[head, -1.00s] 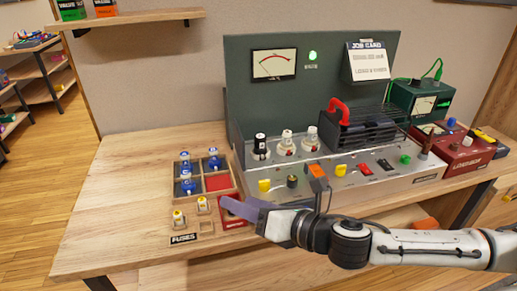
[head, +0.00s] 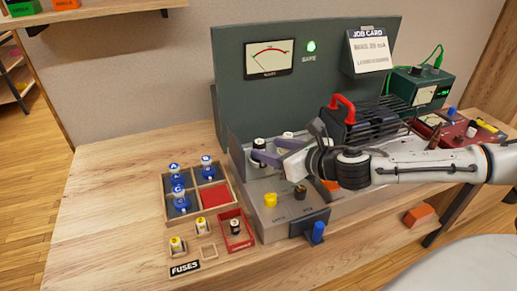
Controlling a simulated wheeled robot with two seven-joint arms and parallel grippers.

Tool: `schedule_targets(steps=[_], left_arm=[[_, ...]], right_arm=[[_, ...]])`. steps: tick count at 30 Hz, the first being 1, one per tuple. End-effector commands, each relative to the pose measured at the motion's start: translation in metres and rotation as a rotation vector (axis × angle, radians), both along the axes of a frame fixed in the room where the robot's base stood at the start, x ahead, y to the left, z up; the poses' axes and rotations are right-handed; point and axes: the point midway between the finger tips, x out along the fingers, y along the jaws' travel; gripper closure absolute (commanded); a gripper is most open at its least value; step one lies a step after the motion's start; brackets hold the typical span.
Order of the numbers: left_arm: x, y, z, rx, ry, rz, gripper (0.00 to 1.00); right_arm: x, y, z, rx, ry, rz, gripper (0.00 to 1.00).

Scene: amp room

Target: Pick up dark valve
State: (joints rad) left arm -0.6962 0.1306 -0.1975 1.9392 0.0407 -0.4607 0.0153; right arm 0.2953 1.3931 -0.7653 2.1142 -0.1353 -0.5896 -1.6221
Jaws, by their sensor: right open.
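My right gripper (head: 264,149) reaches in from the right, low over the amp deck (head: 254,187). Its purple fingers are apart, with the dark valve at their tips, seemingly between them. I cannot tell whether they touch it. The gripper partly hides the white-topped valves (head: 287,136) beside it. My left gripper is not in view.
A wooden tray (head: 197,215) with blue-topped valves and a red pad is left of the amp. A small red tray (head: 247,240) holds a dark-topped piece. A red handle (head: 343,103) rises behind my right gripper. The bench's left side is clear.

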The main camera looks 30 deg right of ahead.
Motion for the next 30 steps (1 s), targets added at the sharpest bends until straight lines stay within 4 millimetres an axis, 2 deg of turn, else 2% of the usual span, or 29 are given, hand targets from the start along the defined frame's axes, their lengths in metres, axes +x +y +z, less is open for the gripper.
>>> schedule_targets(steps=[5,15,24,30], left_arm=[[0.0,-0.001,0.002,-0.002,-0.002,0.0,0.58],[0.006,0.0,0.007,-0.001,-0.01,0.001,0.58],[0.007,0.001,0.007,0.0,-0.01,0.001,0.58],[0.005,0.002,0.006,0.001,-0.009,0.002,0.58]], right_arm=[[0.01,0.001,-0.003,0.002,0.0,0.0,0.5],[0.052,0.004,-0.017,0.003,0.0,-0.001,0.5],[0.056,0.004,-0.02,0.0,0.001,0.001,0.5],[0.055,0.004,-0.02,0.0,0.001,0.001,0.84]])
